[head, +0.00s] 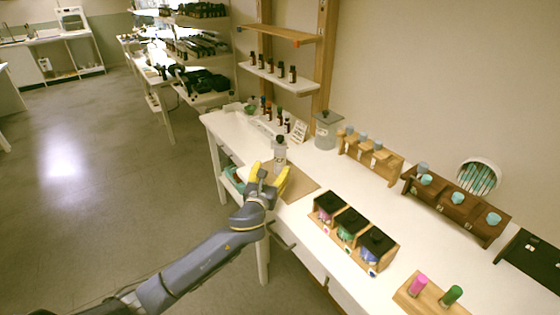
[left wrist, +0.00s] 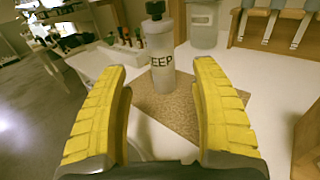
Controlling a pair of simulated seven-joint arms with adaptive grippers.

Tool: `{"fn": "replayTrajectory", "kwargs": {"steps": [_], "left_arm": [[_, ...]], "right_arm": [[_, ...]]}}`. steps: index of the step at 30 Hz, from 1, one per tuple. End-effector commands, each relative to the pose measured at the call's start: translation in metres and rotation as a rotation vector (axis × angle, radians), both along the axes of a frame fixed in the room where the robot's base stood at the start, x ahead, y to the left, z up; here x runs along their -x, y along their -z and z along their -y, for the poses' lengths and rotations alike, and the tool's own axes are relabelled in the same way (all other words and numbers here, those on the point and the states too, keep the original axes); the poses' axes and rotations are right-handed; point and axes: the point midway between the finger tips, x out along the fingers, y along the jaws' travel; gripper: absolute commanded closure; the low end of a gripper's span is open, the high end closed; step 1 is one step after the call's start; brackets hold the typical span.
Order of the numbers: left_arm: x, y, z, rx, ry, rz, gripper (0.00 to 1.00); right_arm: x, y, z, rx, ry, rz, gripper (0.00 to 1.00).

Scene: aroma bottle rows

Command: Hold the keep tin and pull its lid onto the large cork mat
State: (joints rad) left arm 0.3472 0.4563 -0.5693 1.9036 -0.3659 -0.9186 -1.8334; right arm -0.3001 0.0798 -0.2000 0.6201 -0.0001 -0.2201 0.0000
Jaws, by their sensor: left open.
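The keep tin (left wrist: 161,60) is a pale grey cylinder with "KEEP" lettered on it and a dark-knobbed lid (left wrist: 155,9) on top. It stands upright, apparently on the brown cork mat (left wrist: 186,108). In the head view the tin (head: 280,155) is just beyond my left gripper (head: 269,176), and the mat (head: 302,188) shows to the right of the gripper. In the left wrist view the yellow fingers (left wrist: 160,72) are spread wide, with the tin ahead between them and nothing held. The tin's lower part is hidden in the head view. My right gripper is not in view.
A three-bay wooden box (head: 348,238) with black tops stands to the right of my left gripper. A lidded clear jar (head: 327,130) and wooden racks (head: 370,155) line the back. Small bottles (head: 286,127) stand at the far left. The white tabletop (head: 335,178) is clear between mat and racks.

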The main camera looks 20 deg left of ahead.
Motion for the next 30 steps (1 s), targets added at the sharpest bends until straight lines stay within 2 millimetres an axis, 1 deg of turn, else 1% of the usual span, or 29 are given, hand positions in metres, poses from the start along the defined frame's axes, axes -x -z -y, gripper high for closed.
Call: {"fn": "replayTrajectory", "kwargs": {"steps": [1, 3, 7, 10, 17, 27, 30], "left_arm": [[-0.01, -0.001, -0.001, 0.0, -0.002, 0.001, 0.36], [-0.021, -0.001, -0.001, 0.0, -0.002, 0.001, 0.36], [-0.037, 0.0, -0.001, 0.001, -0.001, 0.0, 0.36], [-0.045, 0.0, -0.002, 0.001, -0.001, 0.0, 0.36], [-0.053, 0.0, -0.002, 0.001, -0.001, 0.0, 0.36], [-0.091, 0.004, -0.001, 0.001, -0.002, 0.0, 0.36], [-0.098, 0.003, -0.001, 0.002, -0.001, 0.0, 0.36]], "right_arm": [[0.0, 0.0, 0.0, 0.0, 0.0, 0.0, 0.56], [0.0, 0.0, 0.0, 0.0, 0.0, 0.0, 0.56], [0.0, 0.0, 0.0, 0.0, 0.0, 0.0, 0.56], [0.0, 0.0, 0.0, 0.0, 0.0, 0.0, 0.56], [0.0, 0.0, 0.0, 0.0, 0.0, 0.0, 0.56], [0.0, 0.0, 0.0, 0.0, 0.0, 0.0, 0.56], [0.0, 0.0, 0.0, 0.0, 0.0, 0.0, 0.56]]}}
